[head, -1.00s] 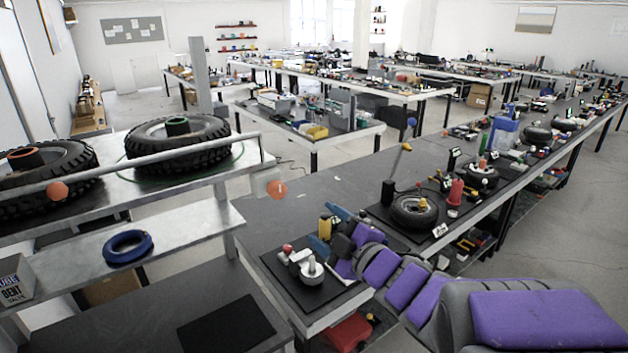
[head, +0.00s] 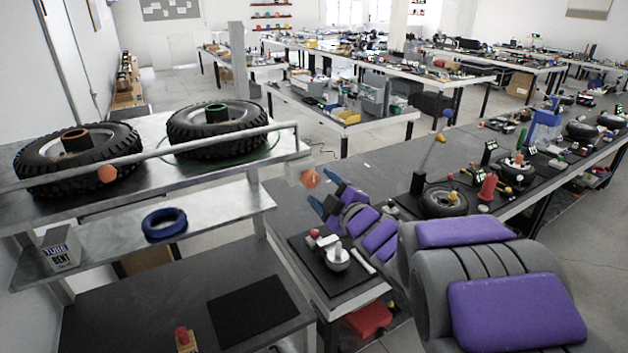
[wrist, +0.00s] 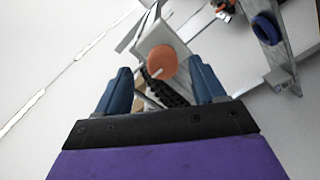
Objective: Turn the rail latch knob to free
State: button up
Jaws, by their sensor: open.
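The rail latch knob (head: 310,178) is a round orange disc on a pale block at the right end of the shelf's grey top rail (head: 200,151). In the wrist view the knob (wrist: 163,62) sits ahead of and between my blue fingers, with a thin pale mark on its lower left. My gripper (head: 323,194) is open just right of and below the knob in the head view. It also shows open and empty in the wrist view (wrist: 161,85). I cannot tell whether a finger touches the knob.
Two tyres (head: 217,130) lie behind the rail, and a blue ring (head: 165,224) lies on the shelf below. A workbench (head: 345,290) with a small mortar-like bowl stands below my arm.

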aim_at(314, 184)
jog(key=x, duration=0.3)
jog(key=a+x, duration=0.1)
jog(key=x, duration=0.1)
jog(key=shift+s+f, duration=0.1)
jog(key=shift+s, duration=0.15)
jog(key=shift+w, duration=0.15)
jog(key=shift+w+d, duration=0.1)
jog(key=shift+d, duration=0.25)
jog(key=shift+a, duration=0.25)
jog(key=c, duration=1)
